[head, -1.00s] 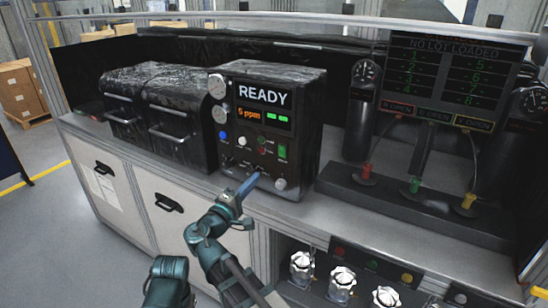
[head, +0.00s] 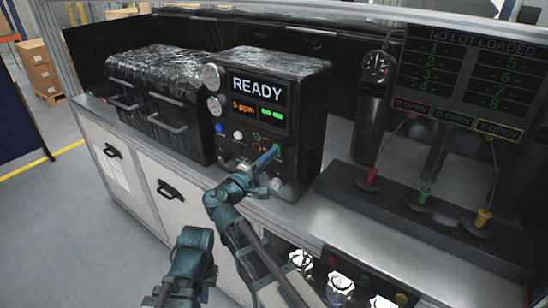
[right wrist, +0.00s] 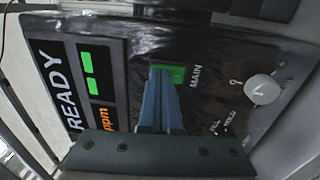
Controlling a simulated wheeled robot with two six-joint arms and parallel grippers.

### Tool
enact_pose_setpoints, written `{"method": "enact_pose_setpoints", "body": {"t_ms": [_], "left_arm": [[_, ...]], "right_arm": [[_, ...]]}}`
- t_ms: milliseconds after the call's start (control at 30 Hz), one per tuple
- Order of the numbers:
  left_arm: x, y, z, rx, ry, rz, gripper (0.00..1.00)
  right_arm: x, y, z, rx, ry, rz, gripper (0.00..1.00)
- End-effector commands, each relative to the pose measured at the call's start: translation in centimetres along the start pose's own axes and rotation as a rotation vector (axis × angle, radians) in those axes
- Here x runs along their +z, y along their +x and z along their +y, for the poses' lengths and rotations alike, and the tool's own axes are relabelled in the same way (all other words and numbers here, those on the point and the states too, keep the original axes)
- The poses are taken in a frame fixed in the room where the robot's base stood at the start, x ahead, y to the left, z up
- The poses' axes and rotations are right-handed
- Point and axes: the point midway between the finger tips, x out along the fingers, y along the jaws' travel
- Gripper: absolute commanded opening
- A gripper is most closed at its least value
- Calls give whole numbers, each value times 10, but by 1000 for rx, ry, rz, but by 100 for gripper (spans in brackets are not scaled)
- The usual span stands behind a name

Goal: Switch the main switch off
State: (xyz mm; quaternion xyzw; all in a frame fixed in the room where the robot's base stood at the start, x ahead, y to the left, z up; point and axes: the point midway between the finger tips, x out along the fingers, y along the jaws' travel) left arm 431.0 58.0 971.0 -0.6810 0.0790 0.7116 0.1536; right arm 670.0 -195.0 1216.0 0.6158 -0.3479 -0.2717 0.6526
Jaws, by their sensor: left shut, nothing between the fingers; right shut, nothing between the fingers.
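The main switch is a small green rocker marked MAIN on the black READY unit's front, seen in the right wrist view (right wrist: 179,74) and in the head view (head: 279,153). My right gripper (head: 275,150) is shut and empty. Its blue fingers (right wrist: 160,72) point at the switch, with the tips over its edge and hiding part of it. I cannot tell whether they touch it. Part of my left arm shows low in the head view, but I cannot see its fingers.
The READY unit (head: 312,105) carries gauges, a display, buttons and a pale knob (right wrist: 264,88) near the switch. A black double-door box (head: 150,95) stands left of it. Red, green and yellow levers (head: 423,195) stand on a dark base to the right. Clear bench lies between.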

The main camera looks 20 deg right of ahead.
Motion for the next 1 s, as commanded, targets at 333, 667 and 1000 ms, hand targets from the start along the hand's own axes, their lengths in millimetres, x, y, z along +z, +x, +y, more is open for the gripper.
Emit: {"method": "enact_pose_setpoints", "body": {"t_ms": [333,667,1000], "left_arm": [[0,0,0,0,0,0,0],[0,-3,0,0,0,0,0],[1,-6,-1,0,0,0,0]], "right_arm": [[-2,0,1,0,0,1,0],[-2,6,2,0,0,-1,0],[5,1,6,0,0,-1,0]]}}
